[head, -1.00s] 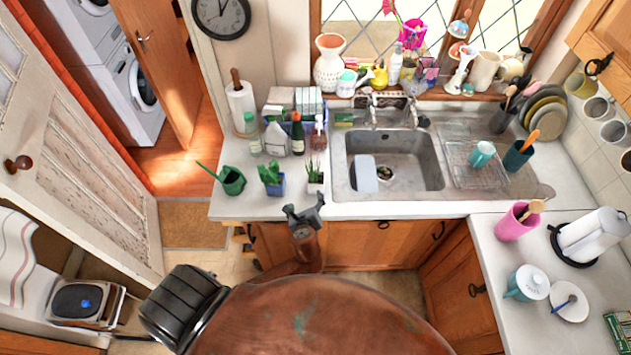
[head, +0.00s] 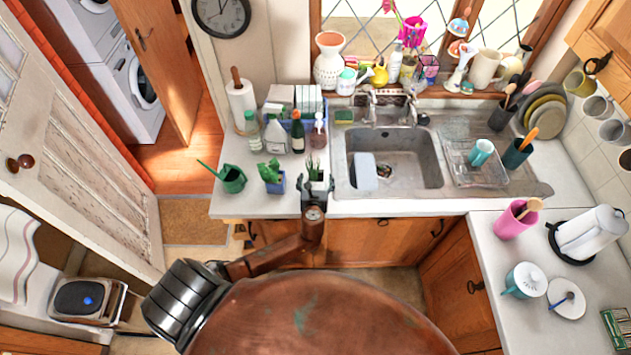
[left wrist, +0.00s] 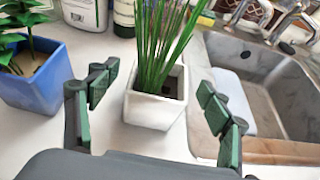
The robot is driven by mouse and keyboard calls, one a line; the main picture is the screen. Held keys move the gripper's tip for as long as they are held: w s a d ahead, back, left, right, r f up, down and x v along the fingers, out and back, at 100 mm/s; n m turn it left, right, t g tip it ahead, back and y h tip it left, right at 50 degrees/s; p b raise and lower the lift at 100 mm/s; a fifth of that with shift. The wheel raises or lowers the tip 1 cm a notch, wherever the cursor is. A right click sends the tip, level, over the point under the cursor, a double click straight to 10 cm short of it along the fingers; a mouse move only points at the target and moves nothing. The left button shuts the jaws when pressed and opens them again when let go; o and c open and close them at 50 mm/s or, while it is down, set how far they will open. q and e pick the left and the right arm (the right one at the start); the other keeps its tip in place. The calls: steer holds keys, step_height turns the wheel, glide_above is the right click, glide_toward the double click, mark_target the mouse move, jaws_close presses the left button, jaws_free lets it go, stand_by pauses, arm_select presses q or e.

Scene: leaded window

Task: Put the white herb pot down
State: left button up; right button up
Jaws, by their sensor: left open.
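The white herb pot (left wrist: 154,110), a square white pot with tall thin green leaves, stands upright on the white counter (left wrist: 115,142) left of the sink. In the head view the pot (head: 317,185) is near the counter's front edge, partly hidden by my left gripper. My left gripper (head: 317,190) is open, with one finger on each side of the pot. In the left wrist view the gripper (left wrist: 155,94) shows gaps between both fingers and the pot, so it does not grip it. My right gripper is in no view.
A blue pot (left wrist: 32,75) with a leafy plant stands close to the left finger. The steel sink (head: 400,160) lies just right of the pot. Several bottles (head: 297,132) stand behind it. A green watering can (head: 233,178) is further left.

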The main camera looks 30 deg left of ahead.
arm_select(q)
steer(key=shift+c, duration=0.5)
jaws_close()
stand_by(0.5)
